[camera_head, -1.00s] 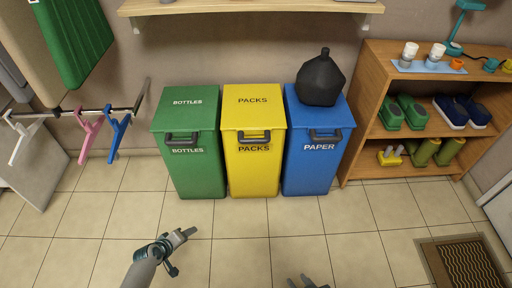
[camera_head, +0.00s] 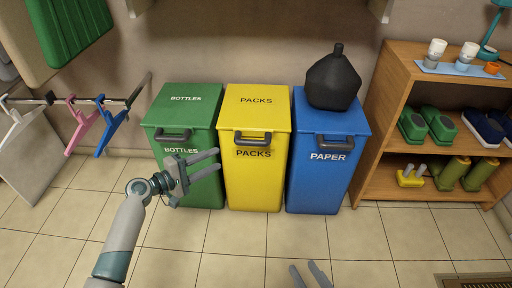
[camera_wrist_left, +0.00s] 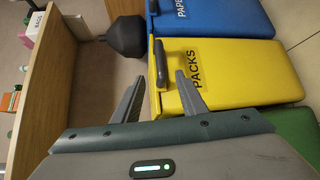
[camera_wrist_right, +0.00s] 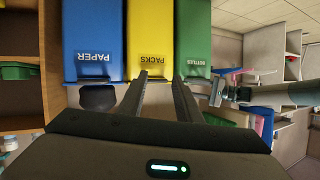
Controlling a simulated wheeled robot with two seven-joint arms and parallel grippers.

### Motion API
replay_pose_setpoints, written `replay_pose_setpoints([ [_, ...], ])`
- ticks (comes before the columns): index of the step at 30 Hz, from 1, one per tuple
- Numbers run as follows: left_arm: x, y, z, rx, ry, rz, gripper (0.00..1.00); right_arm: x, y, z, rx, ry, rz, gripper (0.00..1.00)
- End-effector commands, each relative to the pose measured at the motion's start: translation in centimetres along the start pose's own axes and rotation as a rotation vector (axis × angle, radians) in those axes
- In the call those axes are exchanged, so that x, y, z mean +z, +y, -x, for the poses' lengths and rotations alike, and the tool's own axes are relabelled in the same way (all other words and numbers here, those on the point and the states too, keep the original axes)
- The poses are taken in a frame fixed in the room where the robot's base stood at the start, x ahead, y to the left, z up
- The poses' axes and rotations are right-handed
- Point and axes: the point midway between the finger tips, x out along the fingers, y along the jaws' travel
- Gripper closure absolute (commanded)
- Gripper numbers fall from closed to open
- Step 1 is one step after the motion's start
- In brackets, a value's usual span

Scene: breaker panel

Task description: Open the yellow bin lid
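The yellow bin (camera_head: 254,180), marked PACKS, stands between the green and blue bins with its lid (camera_head: 256,105) shut. A dark handle (camera_head: 253,138) sits at the lid's front edge. My left gripper (camera_head: 217,161) is open and empty, in front of the green bin, its fingers pointing right toward the yellow bin. In the left wrist view the yellow bin (camera_wrist_left: 225,78) and its handle (camera_wrist_left: 160,62) lie just beyond the open fingers, apart from them. My right gripper (camera_head: 311,272) is open and empty, low in front of the blue bin; its wrist view shows the yellow bin (camera_wrist_right: 150,40) ahead.
The green bin (camera_head: 205,190) and blue bin (camera_head: 318,185) flank the yellow one closely. A black bag (camera_head: 333,80) rests on the blue lid. A wooden shelf (camera_head: 375,125) stands right, a rail with hangers (camera_head: 85,110) left.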

Motion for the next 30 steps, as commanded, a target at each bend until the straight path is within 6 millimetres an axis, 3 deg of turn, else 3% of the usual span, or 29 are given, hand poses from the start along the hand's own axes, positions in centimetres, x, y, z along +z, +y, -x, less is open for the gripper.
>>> replay_pose_setpoints([
  [10,0.0,0.0,-0.1,-0.001,0.001,0.0,0.61,0.0,0.0,0.0,0.0,0.0,0.001,0.69],
  [16,-0.1,0.0,-1.2,0.0,0.002,0.0,0.61,-0.3,-0.1,-0.1,-0.001,0.015,0.002,0.69],
  [23,0.0,-0.1,-4.3,0.0,0.001,0.001,0.61,-1.0,-0.3,-0.1,-0.005,0.058,0.007,0.69],
  [30,-0.1,-0.1,-8.6,-0.001,0.001,0.001,0.61,-2.7,-0.8,-0.1,-0.015,0.156,0.015,0.69],
])
